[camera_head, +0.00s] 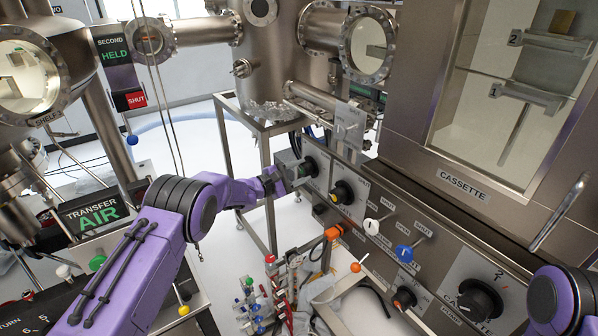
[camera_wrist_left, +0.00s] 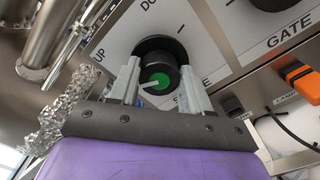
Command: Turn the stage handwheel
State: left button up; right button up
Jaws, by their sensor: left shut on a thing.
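My right gripper is out of view.
A black knob (camera_head: 343,192) on the plate marked GATE is beside the handwheel. A white-knobbed lever (camera_head: 372,226), a blue-knobbed lever (camera_head: 404,252) and a large black knob (camera_head: 480,299) follow along the panel. Below stands a rack with several coloured-handled tools (camera_head: 281,285).

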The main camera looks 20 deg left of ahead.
pick_arm(q)
jog(key=shift+r+n, duration=0.15)
jog(key=shift+n, duration=0.65)
jog(key=o, duration=1.1)
jog(key=shift+w, duration=0.1)
jog(key=shift+c, duration=0.2)
jog(key=b+v, duration=0.2)
jog(key=v, duration=0.8)
jog(key=shift+a, duration=0.25)
